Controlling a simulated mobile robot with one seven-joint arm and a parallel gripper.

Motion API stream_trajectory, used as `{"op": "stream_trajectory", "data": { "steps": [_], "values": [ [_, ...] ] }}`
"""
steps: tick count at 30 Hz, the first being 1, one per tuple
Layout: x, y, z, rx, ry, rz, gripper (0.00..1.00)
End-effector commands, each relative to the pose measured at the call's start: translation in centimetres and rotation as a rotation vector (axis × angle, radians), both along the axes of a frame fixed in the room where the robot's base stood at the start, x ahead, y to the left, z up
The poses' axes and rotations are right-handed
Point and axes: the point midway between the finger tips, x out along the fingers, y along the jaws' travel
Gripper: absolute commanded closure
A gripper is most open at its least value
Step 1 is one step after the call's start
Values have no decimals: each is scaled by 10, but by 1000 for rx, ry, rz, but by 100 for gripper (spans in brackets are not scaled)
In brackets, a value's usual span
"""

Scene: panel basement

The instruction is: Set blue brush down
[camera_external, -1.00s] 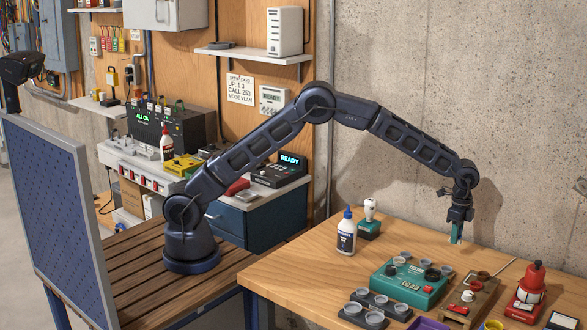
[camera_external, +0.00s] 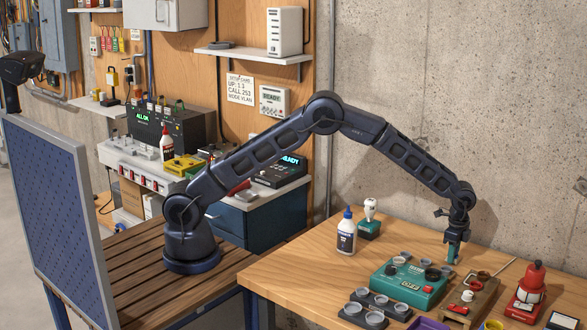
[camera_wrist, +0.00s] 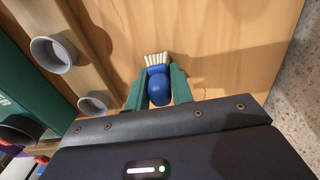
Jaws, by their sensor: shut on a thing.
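My gripper (camera_external: 452,254) is low over the wooden workbench (camera_external: 290,268), near its back edge by the concrete wall. In the wrist view, my gripper (camera_wrist: 155,90) has its green fingers shut on the blue brush (camera_wrist: 159,86). The brush has a rounded blue body and pale bristles that point away from the wrist, toward the bench top. I cannot tell whether the bristles touch the wood. In the external view the brush is too small and too hidden by the fingers to make out.
A green box with grey cups (camera_external: 408,284) stands just left of my gripper. A wooden block with knobs (camera_external: 470,298) and a red lantern-like device (camera_external: 529,288) stand in front. Bare wood lies around the brush in the wrist view.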

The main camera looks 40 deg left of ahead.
Motion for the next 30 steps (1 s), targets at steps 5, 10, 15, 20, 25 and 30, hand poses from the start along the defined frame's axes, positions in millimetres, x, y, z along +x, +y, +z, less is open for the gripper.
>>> {"op": "stream_trajectory", "data": {
  "steps": [5,10,15,20,25,30],
  "values": [
    [0,0,-3,0,0,0,63],
    [0,0,-2,0,0,0,55],
    [0,0,-1,0,0,0,55],
    [0,0,10,-1,0,0,55],
    [0,-1,40,-3,-1,0,55],
    [0,0,73,-3,-1,0,55]
  ]
}}
